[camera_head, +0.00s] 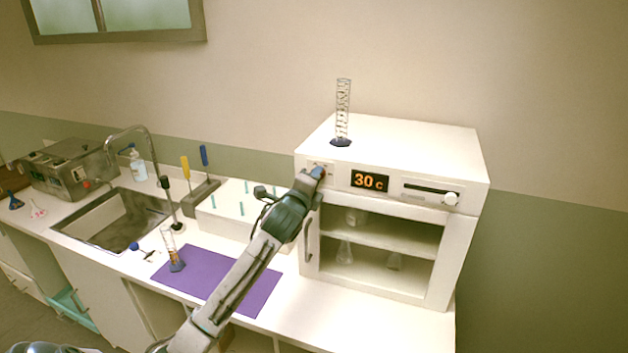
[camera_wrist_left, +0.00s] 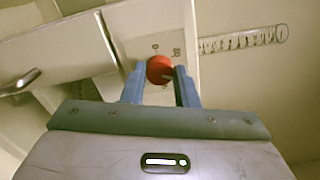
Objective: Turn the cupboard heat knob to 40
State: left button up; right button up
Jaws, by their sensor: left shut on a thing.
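The white cupboard (camera_head: 464,225) stands on the counter at the right, and its display (camera_head: 369,181) reads 30 C. In the left wrist view the red heat knob (camera_wrist_left: 160,69) sits on the cupboard's front panel, with small marks beside it. My left gripper (camera_head: 318,172) is at the upper left of the cupboard front; its blue fingers (camera_wrist_left: 160,84) are on both sides of the knob and shut on it. In the head view the knob is mostly hidden by the gripper. My right gripper is not in view.
A graduated cylinder (camera_head: 342,112) stands on top of the cupboard. A slider (camera_head: 450,198) is right of the display. Glass flasks (camera_head: 344,252) stand inside. Left are a purple mat (camera_head: 262,290), a white peg rack (camera_head: 222,222), another cylinder (camera_head: 172,250) and a sink (camera_head: 112,218).

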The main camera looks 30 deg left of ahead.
pick_arm(q)
jog(key=shift+f, duration=0.1)
dwell(0.5)
jog(key=o, duration=1)
jog(key=b+v, duration=0.5)
jog(key=v, duration=0.5)
jog(key=shift+s+d, duration=0.2)
jog(key=shift+s, duration=0.15)
